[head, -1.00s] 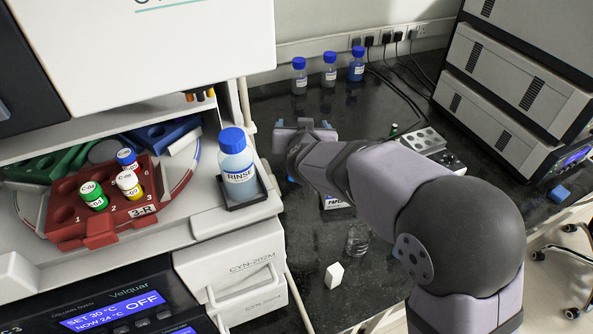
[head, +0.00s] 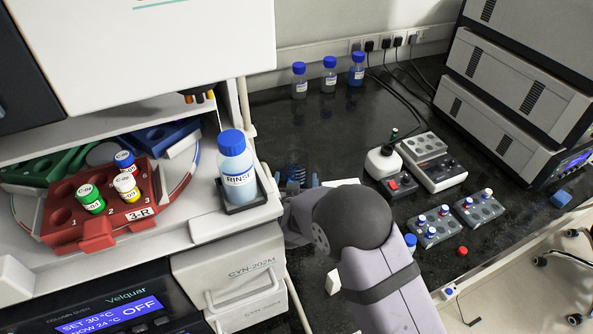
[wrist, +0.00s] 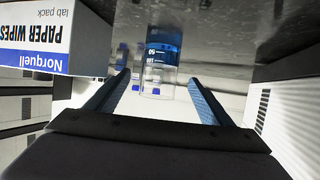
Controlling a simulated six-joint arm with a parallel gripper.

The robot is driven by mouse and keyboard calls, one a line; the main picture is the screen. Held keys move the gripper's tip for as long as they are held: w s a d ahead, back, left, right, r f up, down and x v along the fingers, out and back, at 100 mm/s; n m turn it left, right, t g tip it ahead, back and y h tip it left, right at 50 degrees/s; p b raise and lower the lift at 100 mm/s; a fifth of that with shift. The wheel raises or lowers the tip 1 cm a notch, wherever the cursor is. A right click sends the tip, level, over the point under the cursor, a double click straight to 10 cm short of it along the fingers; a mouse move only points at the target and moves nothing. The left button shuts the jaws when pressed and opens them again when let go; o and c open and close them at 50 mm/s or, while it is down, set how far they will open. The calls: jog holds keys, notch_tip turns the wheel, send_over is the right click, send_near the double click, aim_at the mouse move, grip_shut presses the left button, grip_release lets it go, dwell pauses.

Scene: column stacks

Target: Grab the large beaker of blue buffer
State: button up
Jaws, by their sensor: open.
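The beaker of blue buffer (head: 296,171) stands on the black bench in the head view, just beyond my gripper and partly hidden by it. In the wrist view the clear beaker (wrist: 160,58) appears upside down, with blue liquid and white graduation marks. My gripper (head: 297,184) is low over the bench, mostly hidden behind my own arm. In the wrist view my gripper (wrist: 160,79) is open, with one blue-padded finger on each side of the beaker's line. The beaker looks centred towards the fingertips; whether they reach around it I cannot tell.
A paper wipes box (wrist: 52,38) is close to one finger. The RINSE bottle (head: 237,170) stands on the instrument to the left. Several blue-capped bottles (head: 329,76) stand at the back. Vial racks (head: 434,226) and a stirrer (head: 384,164) are to the right.

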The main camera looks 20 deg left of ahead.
jog(key=shift+p+x, duration=0.95)
jog(key=shift+x, duration=2.75)
jog(key=shift+f, duration=0.1)
jog(key=c, duration=1.3)
